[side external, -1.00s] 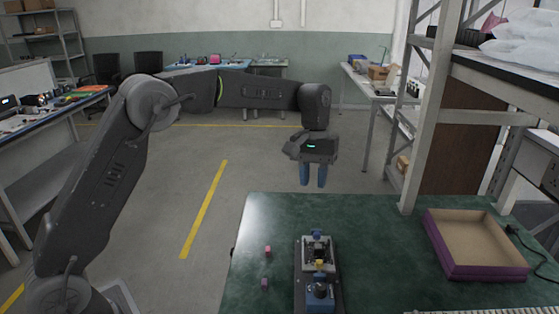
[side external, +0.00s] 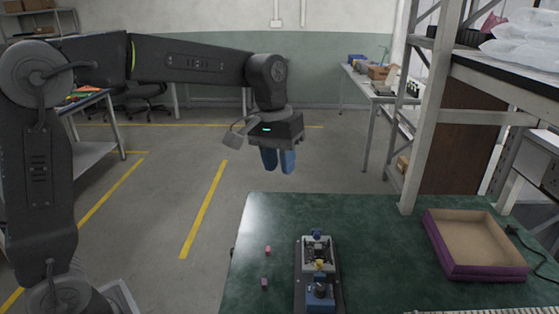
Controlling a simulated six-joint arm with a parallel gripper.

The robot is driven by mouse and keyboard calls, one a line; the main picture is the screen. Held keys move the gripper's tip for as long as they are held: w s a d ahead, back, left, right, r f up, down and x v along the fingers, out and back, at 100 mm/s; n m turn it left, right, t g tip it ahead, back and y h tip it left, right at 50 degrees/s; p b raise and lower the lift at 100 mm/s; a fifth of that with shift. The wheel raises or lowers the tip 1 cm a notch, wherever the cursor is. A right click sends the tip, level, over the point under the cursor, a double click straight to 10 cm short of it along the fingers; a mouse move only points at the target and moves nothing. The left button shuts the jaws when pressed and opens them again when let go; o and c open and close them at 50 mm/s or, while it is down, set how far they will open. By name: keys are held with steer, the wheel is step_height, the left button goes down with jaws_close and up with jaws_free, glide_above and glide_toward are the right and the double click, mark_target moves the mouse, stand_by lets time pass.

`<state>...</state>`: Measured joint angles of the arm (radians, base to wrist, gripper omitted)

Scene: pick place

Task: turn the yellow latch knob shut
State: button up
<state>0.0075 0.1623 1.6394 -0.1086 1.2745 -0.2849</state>
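The yellow latch knob (side external: 319,265) is small and sits on a device (side external: 317,279) with a grey and blue body on a dark base plate, near the front middle of the green table. Its exact turn angle is too small to tell. My gripper (side external: 278,161) hangs in the air with its blue fingers pointing down, up and to the left of the device and well apart from it. The fingers look close together with nothing seen between them, but a gap is hard to judge.
Two small pink and purple blocks (side external: 267,250) lie on the green table (side external: 400,230) left of the device. A purple-edged open box (side external: 475,245) stands at the right. A metal shelf post (side external: 428,110) rises at the table's back.

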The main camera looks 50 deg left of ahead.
steer(key=n+h, duration=0.3)
steer(key=n, duration=1.5)
glide_toward(319, 261)
steer(key=shift+t, duration=0.3)
steer(key=x, duration=0.9)
steer(key=shift+s, duration=0.3)
jaws_close()
